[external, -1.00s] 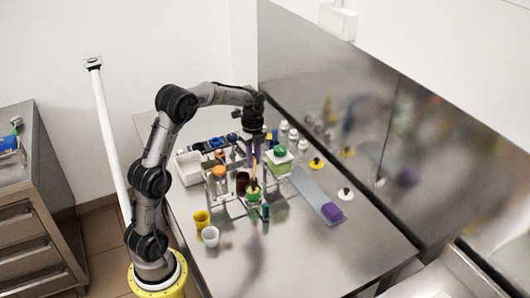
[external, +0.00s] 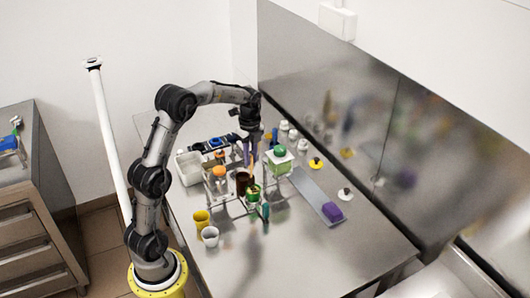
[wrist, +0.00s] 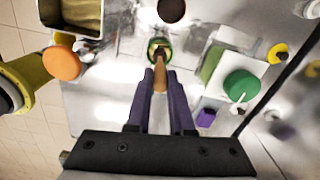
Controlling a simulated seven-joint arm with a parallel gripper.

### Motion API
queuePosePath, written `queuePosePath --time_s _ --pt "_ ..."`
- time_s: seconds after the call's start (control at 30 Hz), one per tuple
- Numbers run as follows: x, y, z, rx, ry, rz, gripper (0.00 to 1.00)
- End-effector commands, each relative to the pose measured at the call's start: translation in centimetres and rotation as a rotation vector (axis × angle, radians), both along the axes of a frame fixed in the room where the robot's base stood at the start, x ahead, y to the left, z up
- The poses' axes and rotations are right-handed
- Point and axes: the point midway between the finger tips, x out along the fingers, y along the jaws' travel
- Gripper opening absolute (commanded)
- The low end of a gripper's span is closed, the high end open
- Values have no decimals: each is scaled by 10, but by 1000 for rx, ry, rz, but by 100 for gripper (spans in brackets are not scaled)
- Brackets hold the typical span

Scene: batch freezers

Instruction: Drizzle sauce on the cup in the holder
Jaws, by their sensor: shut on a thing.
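My gripper (external: 249,160) is above the holder, its purple fingers (wrist: 161,92) shut on a tan sauce bottle (wrist: 160,80). The bottle's narrow end points at a green cup (external: 253,196) in the clear holder (external: 236,209). In the wrist view the green cup (wrist: 160,47) shows as a green ring with pale contents, just beyond the bottle's tip. I cannot tell whether any sauce is flowing or whether the tip touches the cup. In the external view the bottle is partly hidden by the fingers.
A brown container (external: 242,181) stands close behind the cup. An orange-topped container (external: 219,172) and a white bin (external: 188,169) are left. Yellow (external: 201,218) and white (external: 210,236) cups stand in front; the right front table is clear.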

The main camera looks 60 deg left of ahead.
Motion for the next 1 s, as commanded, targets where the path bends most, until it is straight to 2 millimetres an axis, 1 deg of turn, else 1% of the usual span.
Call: queuePosePath --time_s 0.17,1.0 --pt "0 0 4 1 -2 0 0" --pt "1 0 64 1 -2 0 0"
